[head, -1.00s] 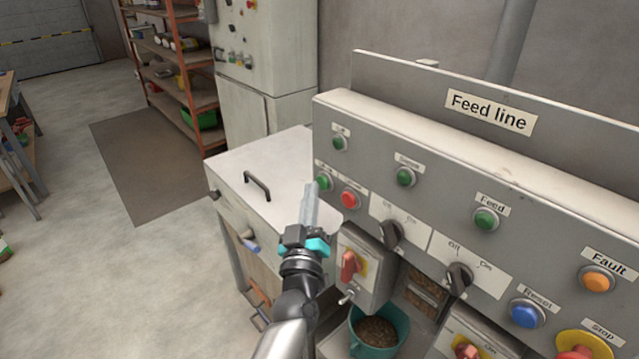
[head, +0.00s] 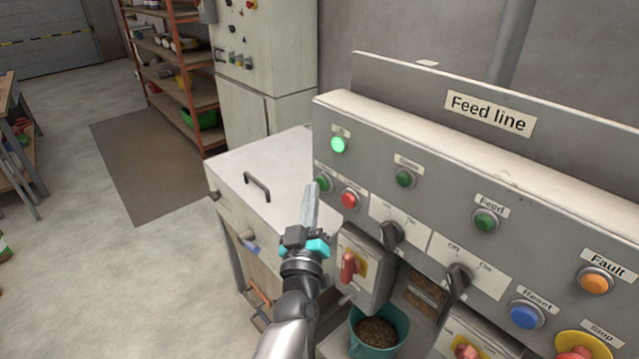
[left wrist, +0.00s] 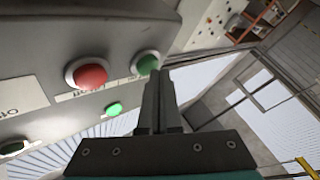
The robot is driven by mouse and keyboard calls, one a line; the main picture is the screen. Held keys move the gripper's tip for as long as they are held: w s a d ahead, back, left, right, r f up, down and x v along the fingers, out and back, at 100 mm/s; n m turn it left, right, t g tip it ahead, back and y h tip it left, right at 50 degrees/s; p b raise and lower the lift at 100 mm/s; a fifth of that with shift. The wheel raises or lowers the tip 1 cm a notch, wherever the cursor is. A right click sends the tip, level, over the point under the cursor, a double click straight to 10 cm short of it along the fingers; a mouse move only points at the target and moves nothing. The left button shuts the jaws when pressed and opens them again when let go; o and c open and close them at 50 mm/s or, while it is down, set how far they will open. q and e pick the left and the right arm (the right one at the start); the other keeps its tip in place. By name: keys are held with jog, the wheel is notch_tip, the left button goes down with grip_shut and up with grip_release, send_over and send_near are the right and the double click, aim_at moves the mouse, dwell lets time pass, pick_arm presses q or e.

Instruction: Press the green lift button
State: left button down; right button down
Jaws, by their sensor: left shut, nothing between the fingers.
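The green lift button (head: 323,183) is at the left end of the grey panel, beside a red button (head: 349,199). It also shows in the left wrist view (left wrist: 147,64). My left gripper (head: 312,190) is shut and empty, with its fingertips at the green button and seeming to touch it. In the left wrist view the shut fingers (left wrist: 158,75) partly cover the button's lower edge. The small green lamp (head: 339,144) above is brightly lit. My right gripper is not in view.
The "Feed line" panel (head: 490,112) carries green lamps, black selector knobs (head: 391,235), a blue reset button (head: 526,314) and a stop button (head: 581,350). A white-topped cabinet (head: 240,165) stands left of it. A teal bucket of pellets (head: 398,342) sits below. Floor is free at left.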

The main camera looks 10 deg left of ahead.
pick_arm(q)
jog(key=shift+s+a, duration=0.3)
jog(key=shift+s, duration=0.1)
jog(key=s+a+p, duration=0.1)
jog(key=s+a, duration=0.1)
jog(key=s+a+p, duration=0.1)
jog(key=s, duration=0.1)
jog(key=shift+s+a+p, duration=0.35)
jog(key=shift+p, duration=0.05)
dwell(0.4)
